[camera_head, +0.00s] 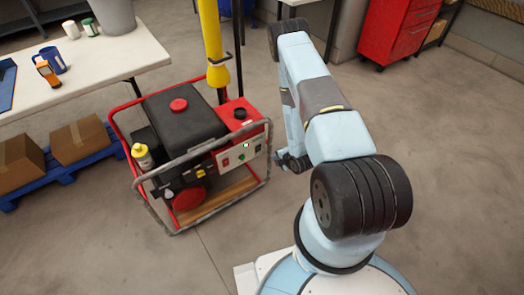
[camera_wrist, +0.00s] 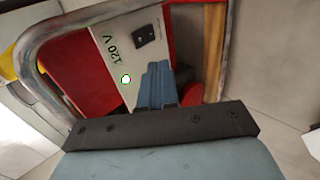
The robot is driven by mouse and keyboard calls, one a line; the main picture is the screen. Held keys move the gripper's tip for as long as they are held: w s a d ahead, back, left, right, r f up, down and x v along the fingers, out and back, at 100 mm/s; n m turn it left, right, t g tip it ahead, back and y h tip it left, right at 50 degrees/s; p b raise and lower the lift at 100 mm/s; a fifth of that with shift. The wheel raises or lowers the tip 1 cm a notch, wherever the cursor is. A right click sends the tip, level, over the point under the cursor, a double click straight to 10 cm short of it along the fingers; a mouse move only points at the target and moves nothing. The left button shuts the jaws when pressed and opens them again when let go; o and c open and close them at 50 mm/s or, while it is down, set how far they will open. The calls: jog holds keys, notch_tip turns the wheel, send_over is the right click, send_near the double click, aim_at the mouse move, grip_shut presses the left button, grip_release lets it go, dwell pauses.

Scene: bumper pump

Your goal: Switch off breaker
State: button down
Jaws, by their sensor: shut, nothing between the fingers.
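A generator (camera_head: 185,130) with a black tank and a tubular frame stands on the floor in the head view. Its pale control panel (camera_head: 240,153) faces my arm and carries small green and red buttons. In the wrist view the panel (camera_wrist: 125,45) shows "120 V", a white round spot (camera_wrist: 126,79) with a dark green rim, and a black two-part fitting (camera_wrist: 144,35). I cannot tell whether that fitting is the breaker. My gripper (camera_wrist: 157,72) is shut and empty, its fingers pointing at the panel and covering part of it. Contact cannot be told.
A yellow post (camera_head: 211,45) rises behind the generator. A white table (camera_head: 120,55) and cardboard boxes (camera_head: 78,139) on a blue pallet are at left. A red cabinet (camera_head: 397,30) stands at back right. The right floor is clear.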

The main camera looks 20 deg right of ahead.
send_near(259, 149)
notch_tip(259, 149, down, 4)
jog(key=shift+w+a+r, duration=0.1)
jog(key=shift+w+a, duration=0.1)
jog(key=shift+w, duration=0.45)
jog(key=shift+w+a+r, duration=0.1)
jog(key=shift+w+a, duration=0.15)
jog(key=shift+w, duration=0.45)
jog(key=shift+w+a, duration=0.2)
jog(key=shift+w, duration=0.45)
